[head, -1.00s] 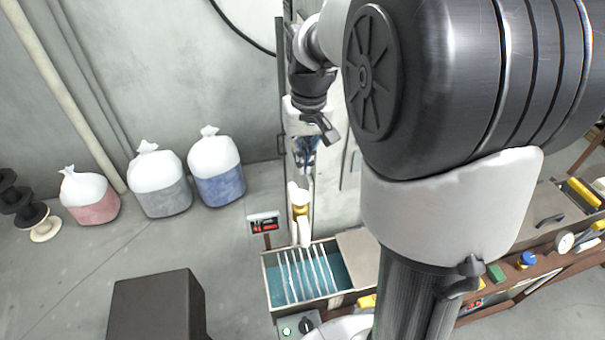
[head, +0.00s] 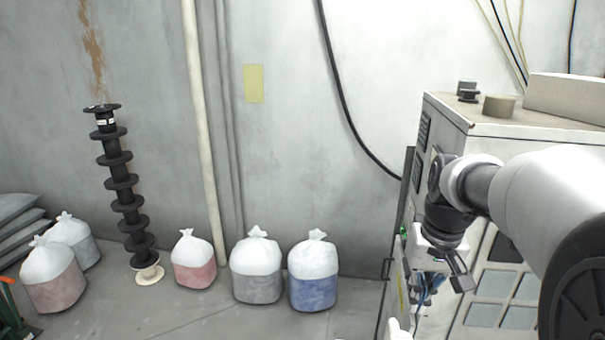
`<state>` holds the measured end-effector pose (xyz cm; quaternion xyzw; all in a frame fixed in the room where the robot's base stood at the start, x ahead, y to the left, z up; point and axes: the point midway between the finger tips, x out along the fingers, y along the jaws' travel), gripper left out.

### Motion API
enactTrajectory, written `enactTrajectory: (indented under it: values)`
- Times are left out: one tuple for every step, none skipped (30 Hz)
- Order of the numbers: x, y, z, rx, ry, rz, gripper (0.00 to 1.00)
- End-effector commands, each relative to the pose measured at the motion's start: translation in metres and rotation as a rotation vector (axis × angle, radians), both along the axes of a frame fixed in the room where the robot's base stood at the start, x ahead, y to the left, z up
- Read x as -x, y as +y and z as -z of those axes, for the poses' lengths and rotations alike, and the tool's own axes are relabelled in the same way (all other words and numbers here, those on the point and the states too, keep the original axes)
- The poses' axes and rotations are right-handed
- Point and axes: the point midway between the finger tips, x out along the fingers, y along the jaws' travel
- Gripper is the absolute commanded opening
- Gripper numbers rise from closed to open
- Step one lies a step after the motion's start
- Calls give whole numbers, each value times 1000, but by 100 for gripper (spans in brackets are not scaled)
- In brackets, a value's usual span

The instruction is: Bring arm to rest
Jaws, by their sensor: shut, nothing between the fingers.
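My gripper (head: 461,283) is at the right of the head view, at the end of my arm. It points down, is shut and holds nothing. It hangs in front of the light grey machine cabinet (head: 490,180), apart from the floor. My forearm fills the lower right corner and hides part of the cabinet. A tall stack of black spools (head: 122,190) stands against the wall at the left, on a pale spool at the floor.
Several tied bags stand along the wall, with red (head: 194,260), grey (head: 257,268) and blue (head: 313,271) contents. Grey sacks (head: 18,220) lie at the far left. Small spools and a block (head: 565,97) sit on the cabinet top. The floor before the bags is clear.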

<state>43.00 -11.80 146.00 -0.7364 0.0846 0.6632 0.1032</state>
Motion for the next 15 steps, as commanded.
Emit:
enactTrajectory:
  values:
    - [9,10,15,7,-15,-14,0]
    - [14,15,21,11,-25,-23,0]
    - [24,23,30,17,-39,-35,0]
    - [31,30,37,22,-50,-46,0]
    - [39,37,45,27,-62,-57,0]
    - [50,45,56,33,-79,-72,0]
    - [58,51,65,38,-92,-82,0]
    - [67,57,73,43,-104,-94,0]
    - [78,64,85,47,-120,-108,0]
    - [86,70,94,51,-133,-119,0]
    - [94,75,104,55,-146,-129,0]
    - [105,81,117,59,-163,-143,0]
    - [114,86,128,61,-175,-153,0]
    - [122,90,139,65,-188,-164,0]
    - [132,95,153,68,-206,-177,0]
